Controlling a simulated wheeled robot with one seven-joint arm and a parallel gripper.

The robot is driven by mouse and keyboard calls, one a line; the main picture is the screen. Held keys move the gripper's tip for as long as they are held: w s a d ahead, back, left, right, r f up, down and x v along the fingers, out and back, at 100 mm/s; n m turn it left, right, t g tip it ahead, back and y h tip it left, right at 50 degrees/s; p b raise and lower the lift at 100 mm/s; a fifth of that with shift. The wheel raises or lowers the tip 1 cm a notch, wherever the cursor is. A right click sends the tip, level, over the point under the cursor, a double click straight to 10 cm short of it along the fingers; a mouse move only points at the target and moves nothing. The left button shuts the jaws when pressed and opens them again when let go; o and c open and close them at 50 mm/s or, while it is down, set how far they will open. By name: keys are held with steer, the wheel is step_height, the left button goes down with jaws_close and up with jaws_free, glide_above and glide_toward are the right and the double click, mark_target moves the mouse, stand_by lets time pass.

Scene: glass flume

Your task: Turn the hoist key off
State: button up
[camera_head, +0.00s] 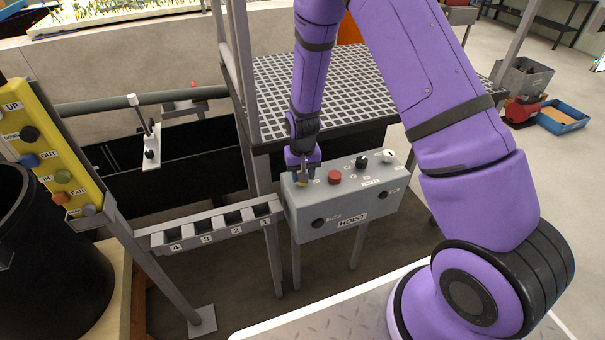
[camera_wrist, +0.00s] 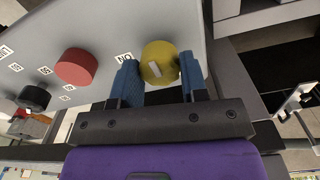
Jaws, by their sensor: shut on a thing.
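The grey hoist box (camera_head: 345,205) carries the label HOIST on its front and a row of controls on its sloped top. A yellow round key knob (camera_wrist: 159,62) with a pale bar sits at the box's left end in the head view, where only a sliver (camera_head: 300,183) shows under my gripper (camera_head: 303,168). In the wrist view my gripper (camera_wrist: 159,75) has its two blue fingers on either side of the yellow knob, shut on it. The pale bar stands nearly upright in the wrist view. A label beside the left finger reads ON, upside down.
A red button (camera_head: 335,177) is right beside the yellow knob. A black knob (camera_head: 362,162) and a white knob (camera_head: 388,156) are farther right. A numbered slotted rail (camera_head: 215,228) stands left of the box, and a grating platform (camera_head: 350,85) rises behind it.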

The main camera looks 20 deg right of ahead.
steer(key=shift+m, duration=0.3)
stand_by(0.4)
steer(key=o, duration=0.9)
step_height(320, 180, up, 11)
stand_by(0.3)
